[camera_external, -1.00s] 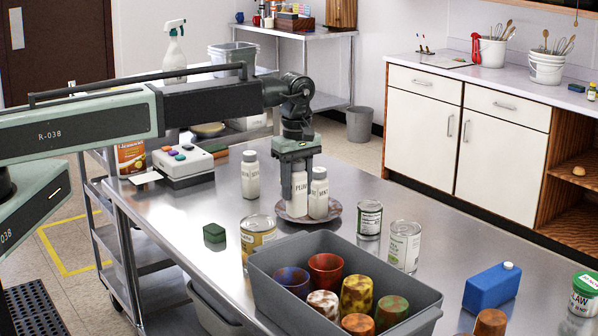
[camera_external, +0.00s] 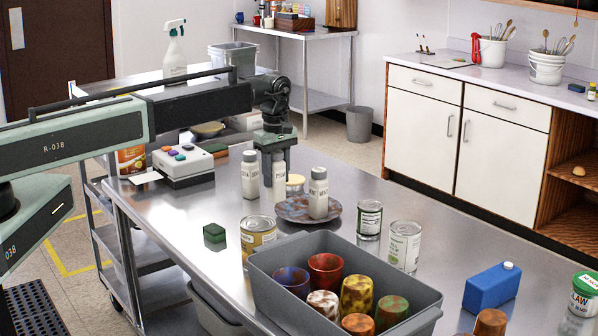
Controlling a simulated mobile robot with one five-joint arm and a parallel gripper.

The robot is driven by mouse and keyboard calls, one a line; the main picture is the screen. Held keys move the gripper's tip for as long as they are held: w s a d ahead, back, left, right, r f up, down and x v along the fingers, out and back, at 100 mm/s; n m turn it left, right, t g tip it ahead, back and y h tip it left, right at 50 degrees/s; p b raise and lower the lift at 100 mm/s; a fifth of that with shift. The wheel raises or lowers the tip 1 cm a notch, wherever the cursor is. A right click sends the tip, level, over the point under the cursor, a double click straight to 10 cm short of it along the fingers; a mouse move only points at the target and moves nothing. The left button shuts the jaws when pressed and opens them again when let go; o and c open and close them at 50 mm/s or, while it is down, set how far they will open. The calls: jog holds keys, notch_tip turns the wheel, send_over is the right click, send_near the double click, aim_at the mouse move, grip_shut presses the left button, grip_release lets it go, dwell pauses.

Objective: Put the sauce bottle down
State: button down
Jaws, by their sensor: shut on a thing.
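My gripper (camera_external: 277,164) points down and is shut on a white bottle (camera_external: 279,178) with lettering on its front, the sauce bottle as far as I can tell. It holds the bottle upright, beyond and left of the brown mottled plate (camera_external: 289,213). Whether the bottle's base touches the steel table (camera_external: 190,228) cannot be told. A similar white bottle (camera_external: 250,182) with a grey cap stands just left of it. Another white bottle (camera_external: 318,197) stands upright on the plate.
A small jar with a pale yellow lid (camera_external: 295,181) stands close right of the held bottle. Cans (camera_external: 369,219) and a grey bin (camera_external: 345,268) of colored cups are nearer the camera. A button box (camera_external: 183,166) and green block (camera_external: 214,233) are to the left.

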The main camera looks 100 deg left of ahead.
jog(key=shift+w+a+f+b, duration=2.5)
jog(key=shift+w+a+f, duration=0.2)
jog(key=shift+a, duration=0.1)
jog(key=c, duration=0.9)
grip_release()
jog(key=shift+r, duration=0.1)
jog(key=shift+o, duration=0.2)
notch_tip(320, 180, up, 13)
jog(key=p, duration=1.3)
